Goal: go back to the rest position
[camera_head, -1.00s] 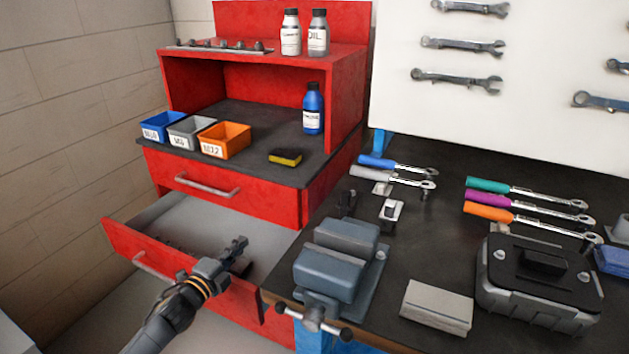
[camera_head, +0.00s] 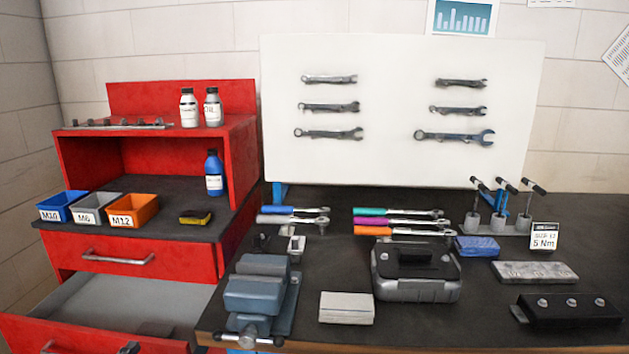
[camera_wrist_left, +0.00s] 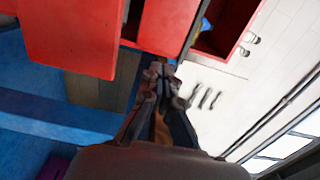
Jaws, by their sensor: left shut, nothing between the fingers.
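My left gripper (camera_head: 130,348) only just shows at the bottom edge of the head view, over the front of the open red drawer (camera_head: 95,338). In the left wrist view its fingers (camera_wrist_left: 160,72) are closed together with nothing between them. Red cabinet parts (camera_wrist_left: 70,35) lie beyond the fingers in that view. Whether the gripper touches the drawer cannot be told. My right gripper is in neither view.
The drawer stands pulled out below the red cabinet (camera_head: 230,130). Bins, bottles and a sponge (camera_head: 195,217) sit on the cabinet. The black workbench (camera_head: 420,325) carries a vise (camera_head: 255,290), a grey case (camera_head: 415,285), torque wrenches and a white block (camera_head: 346,308).

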